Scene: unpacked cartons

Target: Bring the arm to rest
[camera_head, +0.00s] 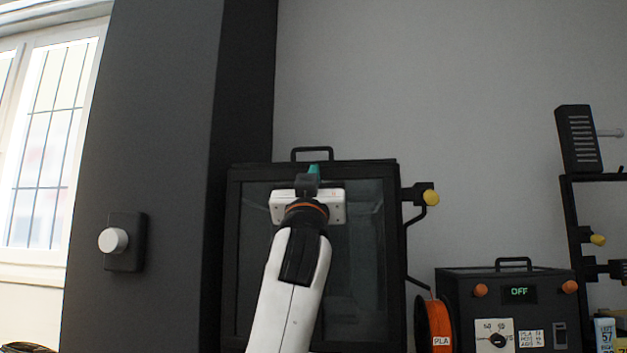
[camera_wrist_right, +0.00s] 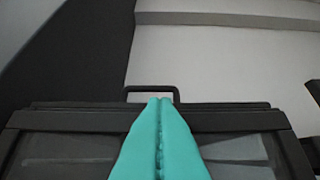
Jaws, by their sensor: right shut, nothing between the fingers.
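My right arm (camera_head: 287,290) rises from the bottom of the head view, white with a dark wrist. My right gripper (camera_head: 314,170) is raised in front of the black cabinet (camera_head: 233,270), near its top edge. In the right wrist view, the teal fingers (camera_wrist_right: 160,135) are pressed together with nothing between them. My left gripper is not in view.
The cabinet has a top handle (camera_head: 311,151) and a glass front. At right are an orange spool (camera_head: 433,325) marked PLA, a black box (camera_head: 455,288) reading OFF, and a dark rack (camera_head: 571,220). A dark pillar (camera_head: 150,130) with a white knob (camera_head: 113,241) stands at left.

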